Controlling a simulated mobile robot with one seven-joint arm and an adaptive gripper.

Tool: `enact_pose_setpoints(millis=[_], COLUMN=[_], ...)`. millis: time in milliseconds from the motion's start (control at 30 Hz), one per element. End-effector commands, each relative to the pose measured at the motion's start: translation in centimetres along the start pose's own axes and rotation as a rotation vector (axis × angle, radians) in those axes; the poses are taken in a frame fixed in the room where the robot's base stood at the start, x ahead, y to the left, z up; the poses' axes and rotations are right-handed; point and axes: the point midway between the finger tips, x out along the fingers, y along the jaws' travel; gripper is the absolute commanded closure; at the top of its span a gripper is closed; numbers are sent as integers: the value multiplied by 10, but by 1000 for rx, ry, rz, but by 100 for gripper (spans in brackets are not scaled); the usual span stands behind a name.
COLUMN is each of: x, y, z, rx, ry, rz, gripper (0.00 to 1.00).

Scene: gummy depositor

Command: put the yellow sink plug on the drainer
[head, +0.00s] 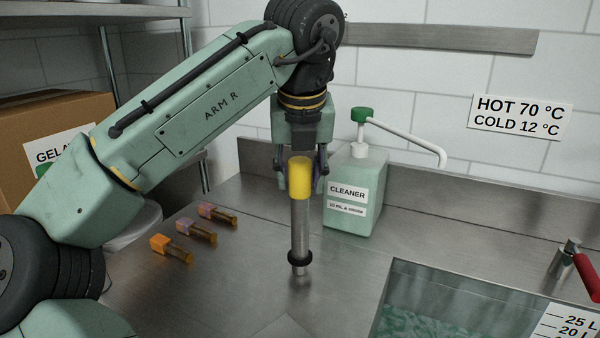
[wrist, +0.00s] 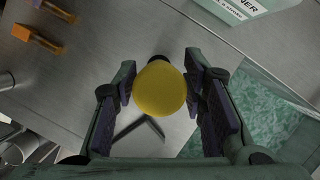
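The yellow sink plug (head: 300,178) is an upright steel tube with a yellow top and a black ring near its lower end. My gripper (head: 301,180) points down with a finger on each side of the yellow top and is shut on it. In the wrist view, the round yellow top (wrist: 160,89) fills the gap between the finger pads. The plug is over the steel drainer surface (head: 240,285), left of the sink. Its lower end is close to the steel; I cannot tell whether it touches.
The sink (head: 440,300) with greenish water is at the lower right, with a red-handled tap (head: 585,278) beside it. The cleaner bottle (head: 355,195) stands close behind, right of my gripper. Three small orange and purple-topped pieces (head: 195,230) lie to the left. The front steel is clear.

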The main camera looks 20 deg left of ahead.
Motion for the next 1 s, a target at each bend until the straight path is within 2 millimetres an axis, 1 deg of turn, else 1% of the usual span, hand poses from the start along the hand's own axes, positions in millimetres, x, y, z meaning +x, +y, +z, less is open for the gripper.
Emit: enact_pose_setpoints(millis=[33,133,400,533,667,800,1000], x=[0,0,0,-4,-24,-51,-85], y=[0,0,0,1,0,-1,0], z=[0,0,0,1,4,4,3], rx=[0,0,0,-2,2,2,-2], ry=[0,0,0,-2,0,0,-3], rz=[0,0,1,3,-1,-1,2], gripper=[56,49,49,49,49,49,49])
